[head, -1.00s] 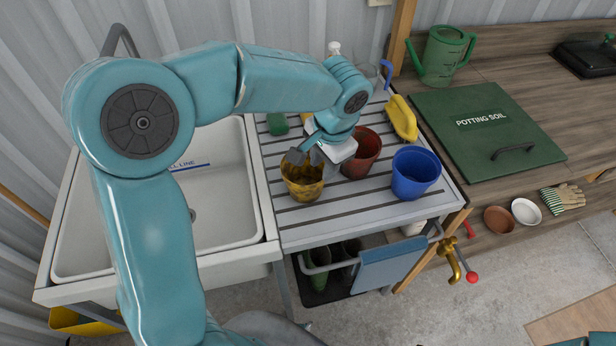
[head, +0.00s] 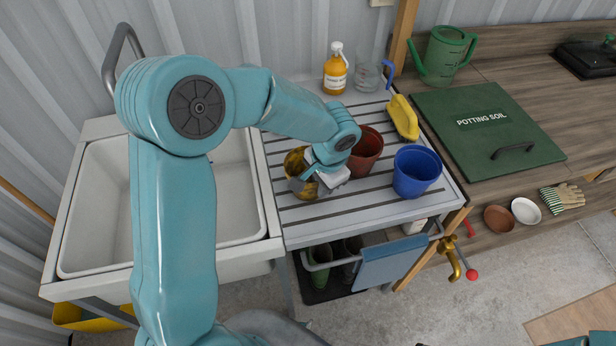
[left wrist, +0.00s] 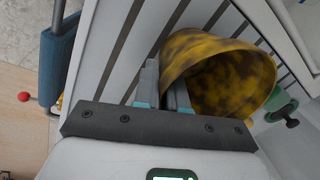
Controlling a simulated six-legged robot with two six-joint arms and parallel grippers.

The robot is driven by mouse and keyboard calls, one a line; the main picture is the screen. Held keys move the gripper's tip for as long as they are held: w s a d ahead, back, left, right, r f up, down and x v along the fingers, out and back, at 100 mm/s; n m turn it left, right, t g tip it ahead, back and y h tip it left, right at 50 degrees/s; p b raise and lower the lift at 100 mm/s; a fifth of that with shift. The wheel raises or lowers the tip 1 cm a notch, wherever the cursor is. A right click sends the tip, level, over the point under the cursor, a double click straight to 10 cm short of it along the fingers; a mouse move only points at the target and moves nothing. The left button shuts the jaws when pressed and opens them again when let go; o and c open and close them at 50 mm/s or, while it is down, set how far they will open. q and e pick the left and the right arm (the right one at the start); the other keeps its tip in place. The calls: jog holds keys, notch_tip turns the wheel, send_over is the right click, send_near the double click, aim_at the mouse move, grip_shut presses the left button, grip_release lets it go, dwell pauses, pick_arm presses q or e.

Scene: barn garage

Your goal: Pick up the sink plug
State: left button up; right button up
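I cannot make out a sink plug in any view. My left gripper (head: 312,186) is at the mottled yellow pot (head: 297,160) on the slatted drainboard and hides part of it. In the left wrist view the two fingers (left wrist: 164,88) stand a narrow gap apart at the rim of the yellow pot (left wrist: 225,75). I cannot tell whether the pot wall is between them. A green object with a dark knob (left wrist: 285,112) shows beyond the pot there; it is too unclear to name. The sink (head: 105,215) is partly covered by my left arm. My right gripper is out of view.
A red-brown pot (head: 366,155) stands close beside the gripper, with a blue pot (head: 415,172) farther right. A green potting soil lid (head: 485,130) lies right.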

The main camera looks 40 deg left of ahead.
pick_arm(q)
grip_shut()
jog(key=shift+w, duration=0.1)
jog(key=shift+r, duration=0.3)
notch_tip(320, 180, up, 21)
jog(key=w, duration=0.1)
jog(key=shift+n, duration=0.4)
jog(key=w+f+b, duration=0.1)
jog(key=f, duration=0.6)
jog(key=f+b, duration=0.1)
jog(key=f, duration=0.6)
jog(key=w+f+b, duration=0.1)
jog(key=f, duration=0.6)
jog(key=shift+w+f, duration=0.2)
jog(key=shift+w, duration=0.15)
